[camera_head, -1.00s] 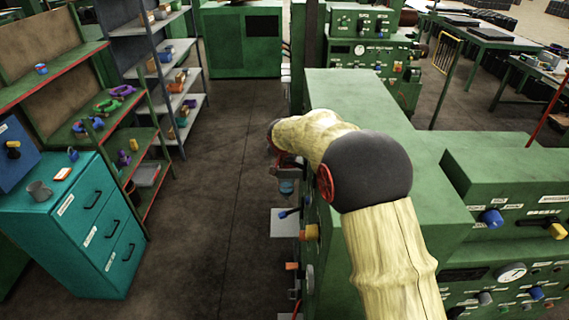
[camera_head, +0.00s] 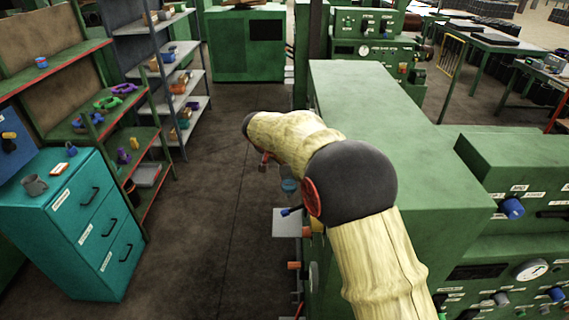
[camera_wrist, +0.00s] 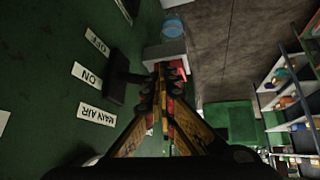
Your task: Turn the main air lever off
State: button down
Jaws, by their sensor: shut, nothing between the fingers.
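In the wrist view, the main air lever (camera_wrist: 120,86) is a dark part on the green machine panel. It sits beside the white ON label (camera_wrist: 87,75), with the OFF label (camera_wrist: 97,42) and the MAIN AIR label (camera_wrist: 94,110) on either side of ON. A dark arm of it reaches toward my gripper (camera_wrist: 164,75), which is shut and empty just right of it. I cannot tell whether they touch. In the head view my sleeved arm covers the lever and most of the gripper.
The green machine (camera_head: 370,110) stands close along my arm's right. A light block and a blue cup-like part (camera_wrist: 173,26) lie just beyond the fingertips. Open floor (camera_head: 220,200) lies left of the machine. A teal cabinet (camera_head: 75,230) and shelves (camera_head: 180,80) stand farther left.

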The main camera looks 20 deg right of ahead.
notch_tip(320, 180, down, 6)
jog(key=a+n+g+h+b, duration=0.1)
jog(key=n+h+b, duration=0.1)
jog(key=h+b, duration=0.4)
jog(key=b, duration=0.2)
jog(key=shift+w+g+b, duration=0.2)
jog(key=shift+g+b, duration=0.1)
jog(key=shift+b, duration=0.1)
jog(key=shift+w, duration=0.1)
jog(key=shift+r, duration=0.7)
